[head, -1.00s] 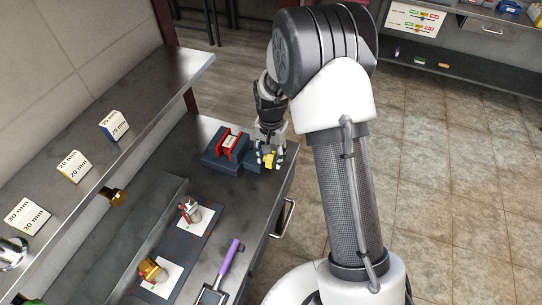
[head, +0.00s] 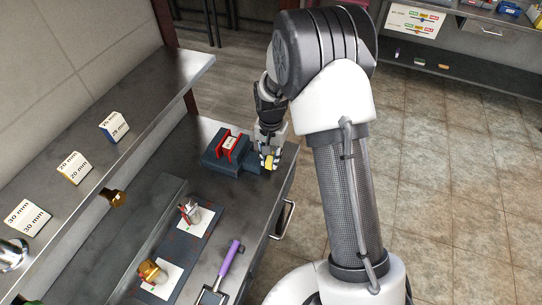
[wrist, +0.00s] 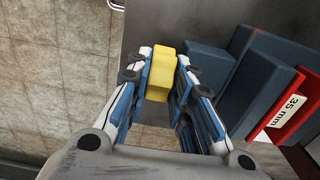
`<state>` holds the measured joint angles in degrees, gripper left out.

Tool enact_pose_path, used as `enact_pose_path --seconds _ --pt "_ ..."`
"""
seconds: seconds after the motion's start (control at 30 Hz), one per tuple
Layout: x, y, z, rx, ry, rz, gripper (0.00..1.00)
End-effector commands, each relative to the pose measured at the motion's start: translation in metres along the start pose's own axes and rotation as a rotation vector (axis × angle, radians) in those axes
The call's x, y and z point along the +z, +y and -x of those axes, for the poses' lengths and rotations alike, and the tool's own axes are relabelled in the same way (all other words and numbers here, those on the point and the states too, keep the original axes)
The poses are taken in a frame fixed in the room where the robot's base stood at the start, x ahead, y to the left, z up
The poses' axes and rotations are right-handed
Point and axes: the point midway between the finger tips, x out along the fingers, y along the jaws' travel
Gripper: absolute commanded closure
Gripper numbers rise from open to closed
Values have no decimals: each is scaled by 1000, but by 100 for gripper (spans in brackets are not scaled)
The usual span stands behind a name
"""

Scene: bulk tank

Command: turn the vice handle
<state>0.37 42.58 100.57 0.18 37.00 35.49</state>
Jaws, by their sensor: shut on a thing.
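The vice (head: 222,152) is dark blue with red jaws and sits on the workbench near its far end. A white label reading 35 mm (wrist: 286,112) shows between the red jaws in the wrist view. The yellow vice handle (wrist: 160,72) is between my gripper's fingers at the vice's front end. My gripper (head: 269,162) is shut on the handle, which shows as a small yellow patch in the head view. In the wrist view the fingers of my gripper (wrist: 163,80) lie on both sides of the yellow block. The rest of the handle is hidden.
A mat (head: 203,223) with two fittings on white cards lies nearer on the bench, beside a purple-handled tool (head: 231,256). A shelf (head: 140,110) with size-labelled blocks runs along the left. Tiled floor (head: 450,180) is open to the right.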

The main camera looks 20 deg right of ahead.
Motion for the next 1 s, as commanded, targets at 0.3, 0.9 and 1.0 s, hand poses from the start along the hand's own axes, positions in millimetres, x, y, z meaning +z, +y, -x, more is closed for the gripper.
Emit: enact_pose_path --seconds 0.3,0.9,1.0 --pt "-3 0 2 0 -116 -3 100" --pt "-10 0 -4 -2 -486 -1 100" --pt "-11 0 -4 -1 -515 0 100"
